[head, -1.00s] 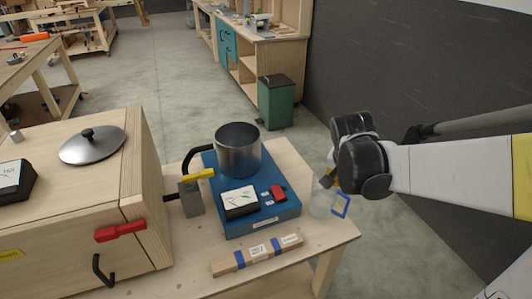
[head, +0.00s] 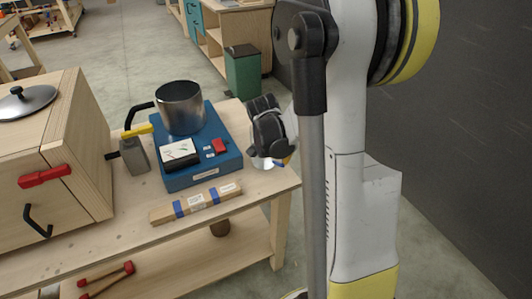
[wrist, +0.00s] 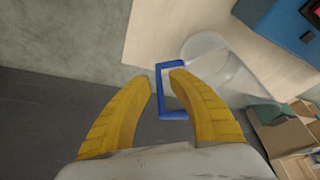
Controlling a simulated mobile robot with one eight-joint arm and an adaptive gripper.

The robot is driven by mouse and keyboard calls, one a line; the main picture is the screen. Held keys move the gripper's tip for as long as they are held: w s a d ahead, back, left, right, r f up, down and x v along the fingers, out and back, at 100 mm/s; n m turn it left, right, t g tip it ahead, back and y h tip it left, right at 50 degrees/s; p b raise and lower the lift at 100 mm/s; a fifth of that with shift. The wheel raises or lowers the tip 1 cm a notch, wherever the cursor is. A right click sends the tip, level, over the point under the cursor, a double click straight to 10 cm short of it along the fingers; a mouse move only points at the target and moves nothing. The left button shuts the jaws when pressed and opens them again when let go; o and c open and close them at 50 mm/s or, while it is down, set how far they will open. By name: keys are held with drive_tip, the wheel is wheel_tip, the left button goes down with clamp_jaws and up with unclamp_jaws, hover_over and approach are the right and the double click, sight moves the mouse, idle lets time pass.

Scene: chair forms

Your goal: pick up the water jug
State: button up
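The water jug is clear with a blue handle. In the wrist view the jug (wrist: 210,55) is above and right of my gripper (wrist: 161,80). Its blue handle (wrist: 161,95) shows between my two yellow fingers, which are open. The right fingertip overlaps the handle's opening, and I cannot tell whether either finger touches it. In the head view the jug (head: 258,163) stands near the table's right end, mostly hidden behind my wrist, with a bit of yellow finger beside it.
A blue hotplate (head: 205,172) with a metal pot (head: 181,108) stands left of the jug. A wooden bar (head: 195,203) lies along the table's front edge. A wooden cabinet (head: 85,165) is at the left. A green bin (head: 242,75) stands on the floor behind.

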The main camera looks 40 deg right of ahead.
sight(283, 165)
drive_tip(key=b+x, duration=0.1)
drive_tip(key=x, duration=0.1)
drive_tip(key=b+x, duration=0.1)
drive_tip(key=x, duration=0.1)
drive_tip(key=shift+d+f, duration=0.2)
drive_tip(key=shift+d, duration=0.15)
drive_tip(key=shift+s+r, duration=0.1)
clamp_jaws()
drive_tip(key=shift+r, duration=0.15)
